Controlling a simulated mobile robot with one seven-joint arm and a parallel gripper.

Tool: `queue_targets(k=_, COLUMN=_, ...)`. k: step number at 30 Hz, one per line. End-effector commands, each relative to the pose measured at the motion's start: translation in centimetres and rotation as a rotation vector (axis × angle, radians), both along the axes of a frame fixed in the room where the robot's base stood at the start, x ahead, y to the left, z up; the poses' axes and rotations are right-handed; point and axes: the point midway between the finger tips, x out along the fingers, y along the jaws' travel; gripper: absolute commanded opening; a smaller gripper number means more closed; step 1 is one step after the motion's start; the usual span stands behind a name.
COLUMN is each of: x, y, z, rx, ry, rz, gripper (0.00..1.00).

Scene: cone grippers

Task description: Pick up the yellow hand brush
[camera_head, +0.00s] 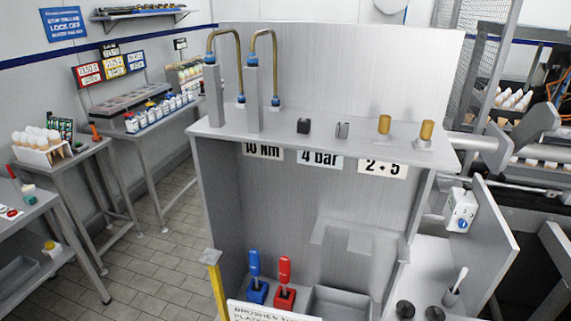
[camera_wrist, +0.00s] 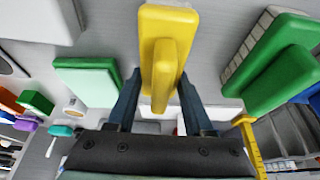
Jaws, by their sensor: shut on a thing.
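The yellow hand brush (camera_wrist: 165,40) shows at the top middle of the wrist view, with its handle pointing down toward my gripper (camera_wrist: 160,92). The two dark blue fingers stand on either side of the yellow handle, and my gripper is shut on it. The finger contact is partly hidden behind the handle. I cannot tell whether the brush is clear of the surface behind it. I cannot make out the brush or my gripper in the head view.
A green and white brush (camera_wrist: 88,80) is left of the held brush; a larger green brush (camera_wrist: 275,80) is close on the right. A yellow upright strip (camera_wrist: 250,145) stands at lower right. In the head view, a blue-handled tool (camera_head: 255,278) and red-handled tool (camera_head: 285,280) stand in the grey cabinet (camera_head: 215,180).

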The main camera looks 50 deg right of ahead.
Motion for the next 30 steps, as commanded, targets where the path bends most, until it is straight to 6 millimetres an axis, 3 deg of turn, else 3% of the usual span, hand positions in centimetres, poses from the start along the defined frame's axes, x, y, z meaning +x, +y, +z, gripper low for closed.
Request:
queue_targets(k=8, x=0.1, y=0.0, z=1.2, rx=-0.002, ry=-0.003, rz=0.001, gripper=0.0)
queue_targets(k=21, x=0.1, y=-0.1, z=8.3, rx=-0.002, ry=-0.004, rz=0.0, gripper=0.0)
queue_targets(k=30, x=0.0, y=0.0, z=10.1, rx=0.0, ry=0.0, rz=0.0, gripper=0.0)
